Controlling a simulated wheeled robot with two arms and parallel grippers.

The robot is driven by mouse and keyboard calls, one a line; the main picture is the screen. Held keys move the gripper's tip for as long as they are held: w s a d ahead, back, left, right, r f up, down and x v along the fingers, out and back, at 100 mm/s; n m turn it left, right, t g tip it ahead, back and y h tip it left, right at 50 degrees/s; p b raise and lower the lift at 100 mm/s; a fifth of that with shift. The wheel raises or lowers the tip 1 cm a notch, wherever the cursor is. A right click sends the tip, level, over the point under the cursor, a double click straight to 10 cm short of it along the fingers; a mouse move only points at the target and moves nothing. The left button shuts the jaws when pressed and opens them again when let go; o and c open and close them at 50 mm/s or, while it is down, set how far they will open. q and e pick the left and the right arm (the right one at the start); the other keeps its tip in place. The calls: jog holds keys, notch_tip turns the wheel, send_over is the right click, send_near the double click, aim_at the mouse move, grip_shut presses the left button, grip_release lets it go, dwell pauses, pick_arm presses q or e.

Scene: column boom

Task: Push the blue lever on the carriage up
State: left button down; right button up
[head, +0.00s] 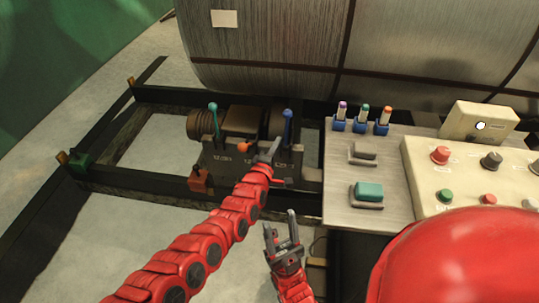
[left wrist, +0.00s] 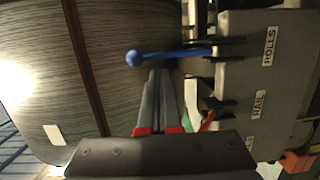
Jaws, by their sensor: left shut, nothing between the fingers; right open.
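The dark carriage (head: 232,162) has a blue lever (head: 288,122) at its right end, standing roughly upright with a ball top. A teal lever (head: 213,116) is at its left and an orange-tipped lever (head: 243,147) between them. My left gripper (head: 273,150) is shut and empty, in front of the carriage, just left of and below the blue lever. In the left wrist view, the fingertips (left wrist: 161,72) are close beside the blue lever's shaft (left wrist: 175,54); I cannot tell whether they touch. My right gripper (head: 281,226) is open and empty, lower and nearer.
A large grey roll (head: 280,80) lies behind the carriage. To the right, a table (head: 342,190) holds several coloured-top markers, a teal block (head: 369,191) and a control panel (head: 465,170) with buttons. Dark frame rails (head: 100,178) surround the carriage. A box labelled "ROLLS" faces the left wrist view.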

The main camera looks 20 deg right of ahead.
pick_arm(q)
jog(key=p+v, duration=0.2)
jog(key=v, duration=0.4)
jog(key=shift+a, duration=0.3)
jog(key=shift+s+r, duration=0.1)
jog(key=shift+s, duration=0.05)
